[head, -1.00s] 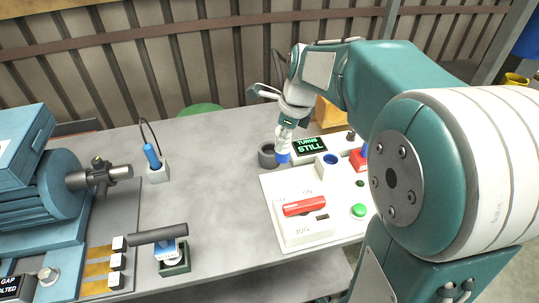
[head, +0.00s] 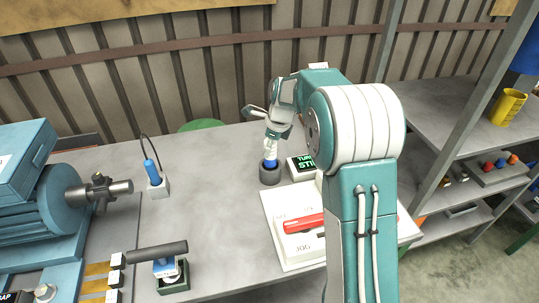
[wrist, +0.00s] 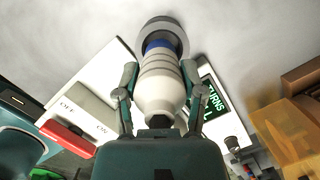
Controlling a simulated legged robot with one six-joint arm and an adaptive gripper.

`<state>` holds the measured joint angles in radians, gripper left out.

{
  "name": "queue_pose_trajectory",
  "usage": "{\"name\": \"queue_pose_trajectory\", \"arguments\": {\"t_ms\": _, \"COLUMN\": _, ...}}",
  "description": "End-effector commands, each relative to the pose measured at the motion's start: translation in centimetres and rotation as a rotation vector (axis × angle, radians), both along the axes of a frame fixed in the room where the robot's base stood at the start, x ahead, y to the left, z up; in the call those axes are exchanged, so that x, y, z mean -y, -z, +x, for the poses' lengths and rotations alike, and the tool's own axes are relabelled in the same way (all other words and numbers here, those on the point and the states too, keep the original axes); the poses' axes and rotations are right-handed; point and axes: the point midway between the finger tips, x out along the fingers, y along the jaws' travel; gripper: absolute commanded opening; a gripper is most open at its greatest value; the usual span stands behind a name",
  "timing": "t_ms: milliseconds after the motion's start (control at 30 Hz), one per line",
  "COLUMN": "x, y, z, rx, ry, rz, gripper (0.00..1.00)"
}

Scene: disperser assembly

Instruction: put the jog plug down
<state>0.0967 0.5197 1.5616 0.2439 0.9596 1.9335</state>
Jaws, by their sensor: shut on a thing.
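The jog plug, a white ribbed body with a blue end, is in my gripper in the head view (head: 270,158) and the wrist view (wrist: 160,85). My gripper (wrist: 160,75) is shut on it, one finger on each side. In the head view my gripper (head: 271,146) points down at the dark grey round holder (head: 270,178). The plug's blue end is at the holder's mouth, and the holder's rim also shows beyond it in the wrist view (wrist: 176,26). I cannot tell how deep the plug sits.
The white jog panel (head: 295,250) with a red lever (head: 303,223) lies right of and nearer than the holder. A "TURNS STILL" display (head: 301,165) stands just right of it. My arm hides part of the panel. The table to the left is clear up to a blue-handled tool (head: 151,171).

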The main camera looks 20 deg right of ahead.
Motion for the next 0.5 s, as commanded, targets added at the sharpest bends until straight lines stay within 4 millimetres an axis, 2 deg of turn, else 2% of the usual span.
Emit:
{"name": "queue_pose_trajectory", "arguments": {"t_ms": 233, "x": 0.0, "y": 3.3, "z": 0.4, "rx": -0.002, "ry": 0.0, "rz": 0.0, "gripper": 0.0}}
{"name": "queue_pose_trajectory", "arguments": {"t_ms": 500, "x": 0.0, "y": 3.5, "z": 0.4, "rx": 0.0, "ry": 0.0, "rz": 0.0, "gripper": 0.0}}
